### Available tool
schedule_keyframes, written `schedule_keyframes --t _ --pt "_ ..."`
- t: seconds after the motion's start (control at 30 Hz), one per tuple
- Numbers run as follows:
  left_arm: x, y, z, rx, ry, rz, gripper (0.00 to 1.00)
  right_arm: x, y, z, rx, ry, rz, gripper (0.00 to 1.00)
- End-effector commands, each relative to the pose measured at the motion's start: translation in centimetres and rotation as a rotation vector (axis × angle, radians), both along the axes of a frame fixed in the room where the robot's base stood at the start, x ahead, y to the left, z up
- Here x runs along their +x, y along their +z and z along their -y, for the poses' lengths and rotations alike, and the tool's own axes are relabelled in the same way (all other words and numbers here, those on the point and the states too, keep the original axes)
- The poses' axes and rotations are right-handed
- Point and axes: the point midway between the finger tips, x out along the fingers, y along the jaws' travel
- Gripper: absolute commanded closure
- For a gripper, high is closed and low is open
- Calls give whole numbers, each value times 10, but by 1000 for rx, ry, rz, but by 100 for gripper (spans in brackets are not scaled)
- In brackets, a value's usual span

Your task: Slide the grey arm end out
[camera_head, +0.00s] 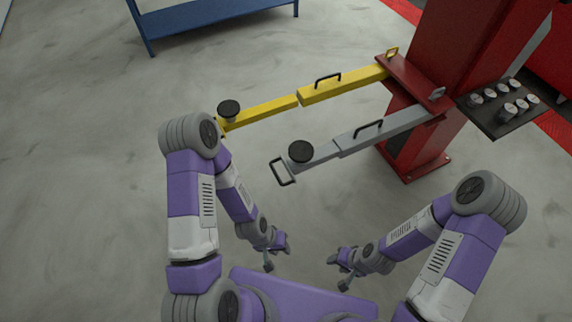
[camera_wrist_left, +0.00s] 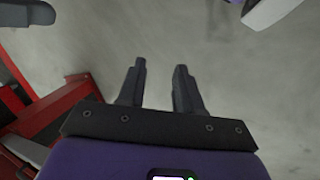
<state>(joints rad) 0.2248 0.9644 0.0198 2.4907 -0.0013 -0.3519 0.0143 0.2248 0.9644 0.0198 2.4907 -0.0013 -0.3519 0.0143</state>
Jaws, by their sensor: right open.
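The grey arm (camera_head: 385,131) reaches out to the left from the red column in the head view. Its grey arm end (camera_head: 322,160) carries a round black pad (camera_head: 300,152) and a dark loop handle (camera_head: 282,172) at the tip. My left gripper (camera_head: 275,262) is below the loop handle, apart from it. In the left wrist view its two fingers (camera_wrist_left: 160,72) stand apart with only floor between them. My right gripper (camera_head: 337,270) is open and empty, below the grey arm and apart from it.
A yellow arm (camera_head: 340,86) with its own black pad (camera_head: 228,108) runs behind the grey one. The red column (camera_head: 440,60) and a dark tray (camera_head: 500,110) of round pads stand at the right. A blue bench (camera_head: 210,14) is at the back. Floor between is clear.

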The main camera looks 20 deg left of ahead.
Motion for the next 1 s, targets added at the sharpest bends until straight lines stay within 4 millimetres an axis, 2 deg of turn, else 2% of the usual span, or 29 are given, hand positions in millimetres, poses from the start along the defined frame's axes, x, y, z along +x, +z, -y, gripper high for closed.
schedule_keyframes --t 0.27,0.37,0.47,0.57,0.63,0.73,0.8,0.9,1.0 --pt "0 0 0 0 5 -4 65 0 0 0 0 0 0 57" --pt "-1 -5 -6 5 96 -67 65 0 -1 0 0 0 0 57" --pt "-4 -14 -19 9 352 -239 65 0 -2 0 0 0 0 57" --pt "-6 -21 -29 -15 761 -512 65 0 -4 0 0 0 0 57" --pt "0 -21 -30 -62 1081 -730 65 0 -5 0 0 0 0 57" --pt "24 -13 -30 -180 1516 -1055 65 0 -7 0 0 0 0 57" --pt "52 -4 -34 -304 1784 -1295 65 0 -8 0 0 0 0 57" --pt "101 13 -51 -532 2070 -1641 65 0 -10 0 0 0 0 57" --pt "144 31 -81 -777 2209 -1951 65 0 -11 0 0 0 0 57"
